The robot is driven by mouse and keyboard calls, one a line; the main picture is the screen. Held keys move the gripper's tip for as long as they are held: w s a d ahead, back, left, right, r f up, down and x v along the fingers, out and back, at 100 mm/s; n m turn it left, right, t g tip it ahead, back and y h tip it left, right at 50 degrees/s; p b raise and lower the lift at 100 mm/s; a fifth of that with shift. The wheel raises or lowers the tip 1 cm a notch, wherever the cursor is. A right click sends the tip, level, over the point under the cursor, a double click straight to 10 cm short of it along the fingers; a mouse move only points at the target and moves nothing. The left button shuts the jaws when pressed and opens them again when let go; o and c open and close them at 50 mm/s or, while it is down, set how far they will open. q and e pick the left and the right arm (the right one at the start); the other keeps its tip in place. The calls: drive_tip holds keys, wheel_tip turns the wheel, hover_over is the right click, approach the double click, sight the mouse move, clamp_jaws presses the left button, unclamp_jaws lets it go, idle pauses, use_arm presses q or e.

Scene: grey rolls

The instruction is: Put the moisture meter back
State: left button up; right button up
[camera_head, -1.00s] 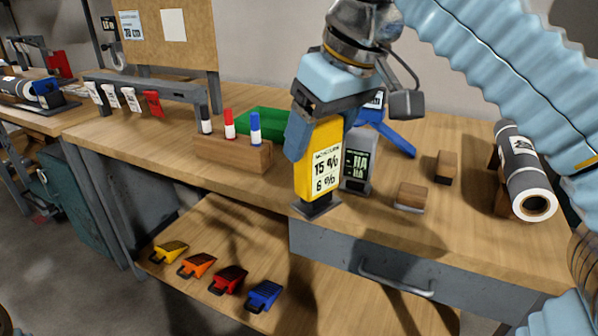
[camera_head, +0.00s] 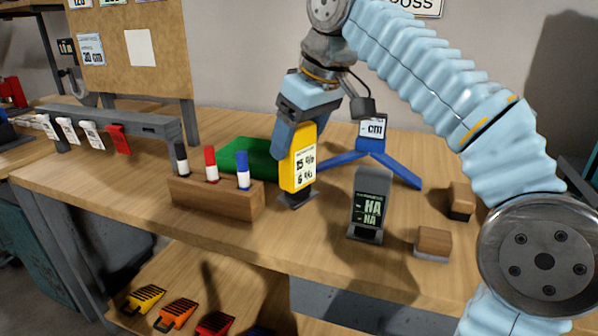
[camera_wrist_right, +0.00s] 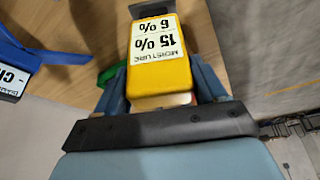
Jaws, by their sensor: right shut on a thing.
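The moisture meter (camera_head: 299,170) is a yellow block with a white label reading percentages and a dark foot at its lower end. My right gripper (camera_head: 291,136) is shut on its upper part and holds it nearly upright above the bench, between the wooden marker block and a grey device. I cannot tell whether its foot touches the bench top. In the right wrist view, the meter (camera_wrist_right: 160,75) sits between the fingers of the right gripper (camera_wrist_right: 163,92), with its label facing the camera. My left gripper is not in view.
The marker block (camera_head: 215,198) stands left of the meter and a green tray (camera_head: 249,159) behind it. A grey device (camera_head: 370,205) and wooden-topped block (camera_head: 433,243) stand to the right. A blue legged tool (camera_head: 370,156) lies behind. Bare bench lies in front.

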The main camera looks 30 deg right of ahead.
sight(317, 125)
drive_tip(key=w+f, duration=0.1)
drive_tip(key=d+f, duration=0.1)
drive_tip(key=shift+w+d+f, duration=0.1)
drive_tip(key=shift+w+f, duration=0.25)
drive_tip(key=f, duration=0.1)
drive_tip(key=f+b, duration=0.1)
drive_tip(key=w+d+f, duration=0.1)
drive_tip(key=f, duration=0.1)
drive_tip(key=shift+w+b, duration=0.1)
drive_tip(key=shift+b, duration=0.2)
drive_tip(key=shift+a+f, duration=0.1)
drive_tip(key=shift+f, duration=0.25)
drive_tip(key=o, duration=1)
drive_tip(key=shift+f, duration=0.1)
drive_tip(key=shift+r, duration=0.3)
drive_tip(key=p+v, duration=0.3)
drive_tip(key=v, duration=0.8)
drive_tip(key=shift+s+r, duration=0.25)
drive_tip(key=shift+r, duration=0.05)
